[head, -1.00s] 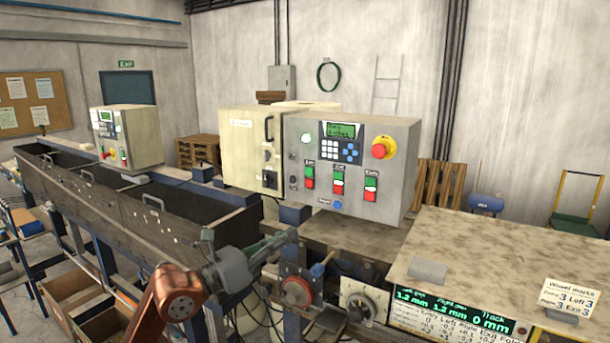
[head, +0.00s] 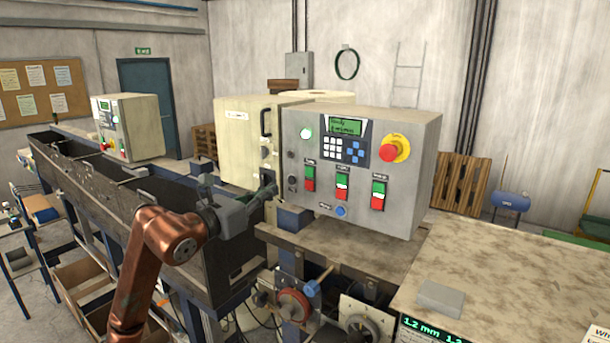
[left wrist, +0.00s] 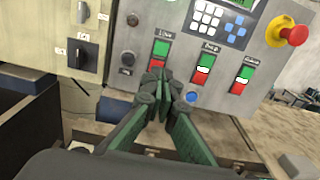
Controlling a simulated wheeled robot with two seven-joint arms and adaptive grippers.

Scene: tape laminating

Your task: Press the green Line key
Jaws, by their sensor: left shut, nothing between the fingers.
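The green Line key (head: 310,172) is the upper half of the leftmost green-and-red switch on the grey control box (head: 405,208). It also shows in the left wrist view (left wrist: 160,47), under its label. My left gripper (head: 270,190) is shut and empty, to the left of and slightly below the key in the head view. I cannot tell any contact with the panel. My right gripper is not in view.
Two more green-and-red switches (head: 342,182) (head: 379,195) stand to the right of the Line key. A blue button (head: 341,211) is below and a red emergency stop (head: 390,152) at upper right. A cream cabinet (head: 236,135) adjoins the box on the left.

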